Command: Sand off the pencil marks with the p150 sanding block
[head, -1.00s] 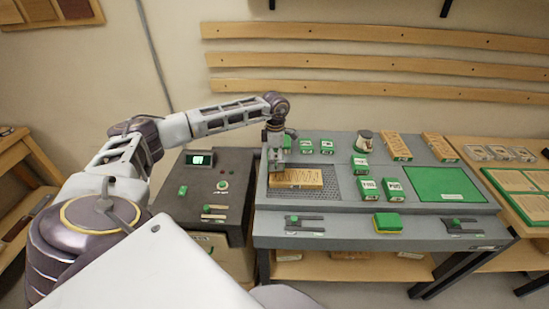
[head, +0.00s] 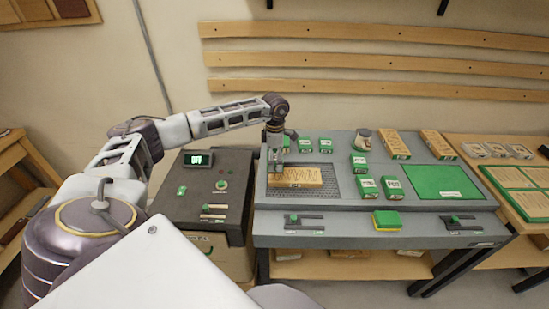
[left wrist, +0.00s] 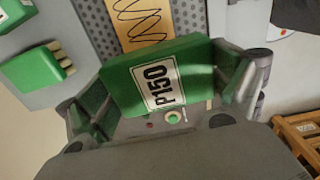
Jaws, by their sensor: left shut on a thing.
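My left gripper (head: 277,168) is shut on the green P150 sanding block (left wrist: 150,75), whose label shows large in the left wrist view between the two fingers. In the head view the gripper hangs over the left end of a pale wooden board (head: 310,175) and hides the block. Dark zigzag pencil marks show on the board, and part of them also shows in the left wrist view (left wrist: 140,18). I cannot tell whether the block touches the board. My right gripper is not in view.
The board lies on a dark perforated mat (head: 333,192) on the grey bench. Green-labelled blocks (head: 366,186) and a green mat (head: 442,181) are to the right. A green-and-yellow block (head: 387,221) sits on the front ledge. A dark console (head: 205,187) with a display stands left.

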